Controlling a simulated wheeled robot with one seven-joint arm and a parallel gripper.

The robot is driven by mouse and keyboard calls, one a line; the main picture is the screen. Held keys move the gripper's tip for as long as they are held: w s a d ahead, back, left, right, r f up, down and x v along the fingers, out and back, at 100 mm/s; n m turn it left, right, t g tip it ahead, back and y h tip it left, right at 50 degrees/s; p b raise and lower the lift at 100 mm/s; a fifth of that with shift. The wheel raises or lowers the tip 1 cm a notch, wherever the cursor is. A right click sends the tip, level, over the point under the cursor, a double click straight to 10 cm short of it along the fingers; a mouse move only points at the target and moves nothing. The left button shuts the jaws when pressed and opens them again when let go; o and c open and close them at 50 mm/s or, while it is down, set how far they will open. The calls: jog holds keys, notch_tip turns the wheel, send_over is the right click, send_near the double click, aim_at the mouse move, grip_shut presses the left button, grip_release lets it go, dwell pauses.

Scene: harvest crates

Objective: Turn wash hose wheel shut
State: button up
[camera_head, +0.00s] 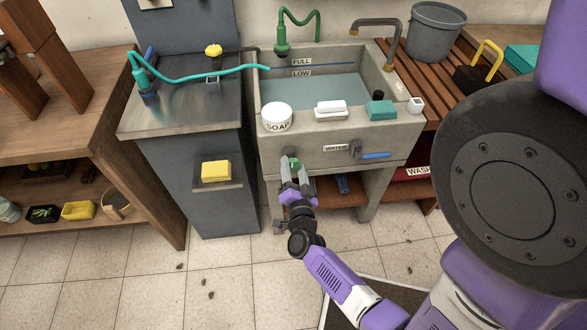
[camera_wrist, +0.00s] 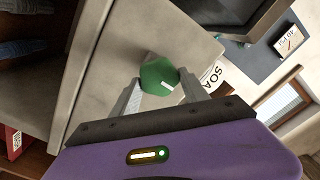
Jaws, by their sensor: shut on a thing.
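A green knob-like wheel (camera_wrist: 160,74) with a white mark sits on the front of the stone sink (camera_head: 330,148), below the soap tub. It also shows small in the head view (camera_head: 293,164), partly hidden by my fingers. My gripper (camera_head: 290,178) reaches up to it from below, its two grey fingers on either side of the wheel and shut on it. In the wrist view the white mark lies slantwise at the wheel's lower right. The wash hose is not clearly seen joined to this wheel.
A soap tub (camera_head: 277,118), white soap bar (camera_head: 331,110) and teal block (camera_head: 381,110) stand on the sink's front ledge above. A blue lever (camera_head: 376,155) by the WATER label is close on the right. A yellow sponge (camera_head: 216,171) lies on the left cabinet's shelf.

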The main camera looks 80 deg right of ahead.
jog(key=o, duration=1.4)
jog(key=shift+c, duration=0.2)
jog(key=v, duration=0.8)
jog(key=shift+d, duration=0.1)
